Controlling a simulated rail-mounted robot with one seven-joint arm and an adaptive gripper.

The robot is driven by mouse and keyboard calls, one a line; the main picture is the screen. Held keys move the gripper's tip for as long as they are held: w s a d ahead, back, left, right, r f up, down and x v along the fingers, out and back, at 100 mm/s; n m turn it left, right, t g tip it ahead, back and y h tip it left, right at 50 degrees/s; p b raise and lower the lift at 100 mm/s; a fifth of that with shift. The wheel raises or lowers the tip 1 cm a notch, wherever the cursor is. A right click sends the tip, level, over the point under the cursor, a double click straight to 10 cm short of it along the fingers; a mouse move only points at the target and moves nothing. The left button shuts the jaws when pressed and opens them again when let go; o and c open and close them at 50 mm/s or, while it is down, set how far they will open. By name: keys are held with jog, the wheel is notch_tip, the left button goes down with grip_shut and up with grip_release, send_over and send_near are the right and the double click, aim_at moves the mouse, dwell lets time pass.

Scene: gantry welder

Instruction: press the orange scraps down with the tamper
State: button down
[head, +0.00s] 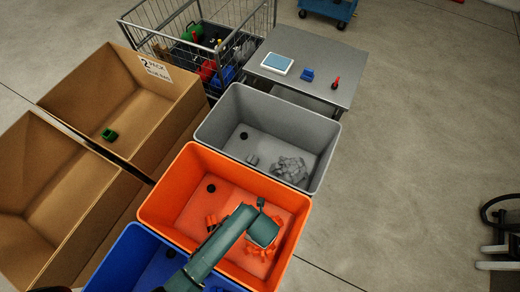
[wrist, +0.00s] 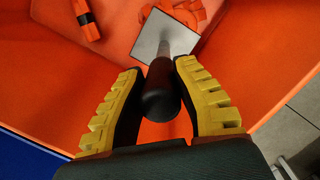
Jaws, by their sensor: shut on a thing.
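My gripper (wrist: 160,95) is shut on the dark handle of the tamper (wrist: 160,88), between its yellow-padded fingers. The tamper's square grey metal plate (wrist: 150,36) is at the far end of the handle, over the orange bin (head: 168,211). Orange scraps (wrist: 205,14) show beside the plate at the top of the wrist view. In the head view my arm reaches into the orange bin and covers part of the scraps (head: 257,252). I cannot tell whether the plate touches them. A separate orange piece (head: 211,221) lies to the left in the bin and shows in the wrist view (wrist: 88,20).
A grey bin (head: 222,108) with grey scraps (head: 290,168) stands behind the orange bin, and a blue bin (head: 128,250) in front. Cardboard boxes (head: 95,88) stand at left. A metal table (head: 318,88) and wire cart (head: 160,45) are behind.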

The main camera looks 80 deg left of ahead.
notch_tip(320, 180, down, 10)
jog(key=b, duration=0.7)
jog(key=shift+w+f, duration=0.1)
jog(key=shift+f+b, duration=0.4)
jog(key=shift+f, duration=0.25)
jog(key=shift+f+b, duration=1.9)
jog(key=shift+f, duration=1)
notch_tip(320, 180, up, 22)
jog(key=p, duration=2.3)
jog(key=shift+r+p, duration=0.1)
jog(key=shift+p, duration=0.3)
